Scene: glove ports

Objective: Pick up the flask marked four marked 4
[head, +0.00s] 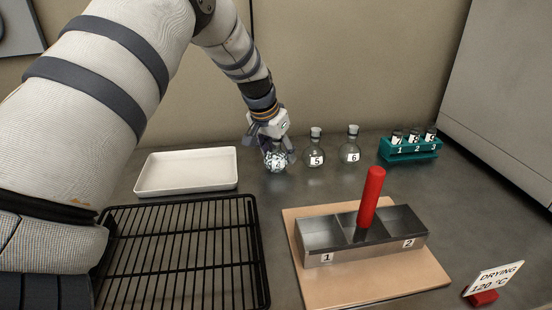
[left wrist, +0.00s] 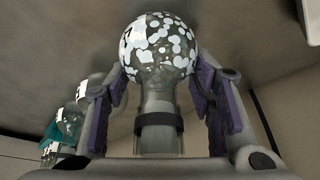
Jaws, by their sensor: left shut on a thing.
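The flask marked 4 (head: 276,162) is a round glass flask with white patches on its bulb, at the left end of a row of flasks at the back of the bench. My left gripper (head: 268,145) comes down over it from above and is shut on it. In the left wrist view the flask's patterned bulb (left wrist: 158,48) shows beyond the fingertips, with the neck and a dark band between the purple-padded fingers (left wrist: 160,92). Whether the flask touches the bench is hard to tell. My right gripper is not in view.
Flask 5 (head: 315,156) and flask 6 (head: 350,152) stand close on the right, then a teal vial rack (head: 410,155). A white tray (head: 160,187) and black wire rack (head: 215,285) lie left.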

